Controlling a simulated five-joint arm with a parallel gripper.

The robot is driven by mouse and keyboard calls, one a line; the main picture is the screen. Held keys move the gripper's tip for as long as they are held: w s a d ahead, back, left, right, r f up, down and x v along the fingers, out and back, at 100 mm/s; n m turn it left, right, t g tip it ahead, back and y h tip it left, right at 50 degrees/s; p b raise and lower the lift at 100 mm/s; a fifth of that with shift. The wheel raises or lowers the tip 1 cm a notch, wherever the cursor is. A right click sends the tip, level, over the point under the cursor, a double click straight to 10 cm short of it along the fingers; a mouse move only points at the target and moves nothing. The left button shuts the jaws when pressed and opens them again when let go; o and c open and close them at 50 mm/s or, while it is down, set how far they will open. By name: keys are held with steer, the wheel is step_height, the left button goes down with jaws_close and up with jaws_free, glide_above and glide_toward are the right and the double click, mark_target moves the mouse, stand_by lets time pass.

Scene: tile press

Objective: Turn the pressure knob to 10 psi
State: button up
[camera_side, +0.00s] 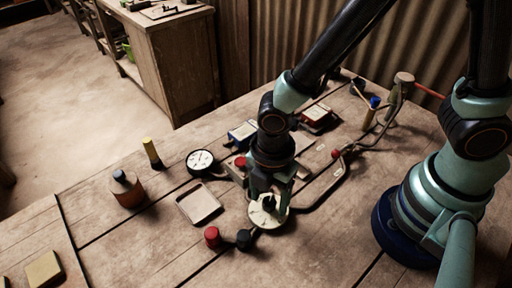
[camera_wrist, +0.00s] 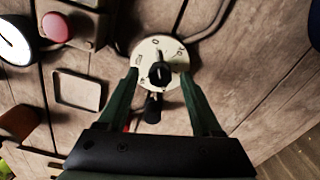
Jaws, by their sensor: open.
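The pressure knob (camera_wrist: 159,75) is a black knob on a round cream dial plate (camera_wrist: 147,50) with dark markings, in the upper middle of the wrist view. The markings are too small to read surely. In the side view the dial plate (camera_side: 256,216) lies on the bench below my gripper. My gripper (camera_side: 269,208) points down over it. In the wrist view my gripper's green fingers (camera_wrist: 160,76) are apart, one on each side of the knob. I cannot tell whether they touch it. A round white gauge (camera_side: 201,160) with a black rim stands to the left.
A shallow square tray (camera_side: 183,207) lies left of the dial. A red-capped piece (camera_side: 212,237) and a black one (camera_side: 244,239) stand in front of it. A bottle (camera_side: 127,188) stands farther left. A pipe (camera_side: 325,194) runs close on the right.

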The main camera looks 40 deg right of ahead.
jaws_close()
steer(key=shift+m, duration=0.4)
steer(key=m, duration=0.4)
steer(key=shift+m, duration=0.4)
steer(key=m, duration=0.6)
steer(key=shift+w, duration=0.1)
stand_by(0.4)
jaws_free()
